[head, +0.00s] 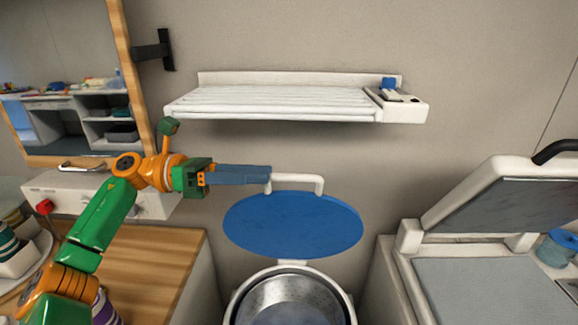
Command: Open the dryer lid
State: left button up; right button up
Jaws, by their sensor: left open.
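The dryer lid (293,225) is a round blue disc, tilted up at the back of the dryer, with a white bar handle (297,178) on its upper edge. The dryer (235,306) is a white round tub below it, its metal drum (290,297) uncovered. My left gripper (266,174) comes in from the left, its blue-grey fingers pointing right at the left end of the handle. The fingers overlap in this view, and I cannot tell whether they touch the handle. My right gripper is out of view.
A white slatted shelf (285,98) is on the wall above the lid. A wooden counter (160,262) is on the left. On the right, a white unit (404,268) has a raised dark-panelled lid (510,207). A wood-framed mirror (128,65) is at upper left.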

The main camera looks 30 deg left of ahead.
aim_at(292, 192)
pick_arm(q)
jog(key=x, duration=0.2)
jog(key=p+x, duration=0.1)
jog(key=x, duration=0.1)
jog(key=w+p+x, duration=0.1)
jog(key=x, duration=0.1)
jog(key=shift+w+a+f, duration=0.1)
jog(key=shift+w+a, duration=0.05)
jog(key=shift+w, duration=0.05)
jog(key=shift+s, duration=0.25)
jog(key=shift+f, duration=0.1)
grip_shut()
dwell(0.8)
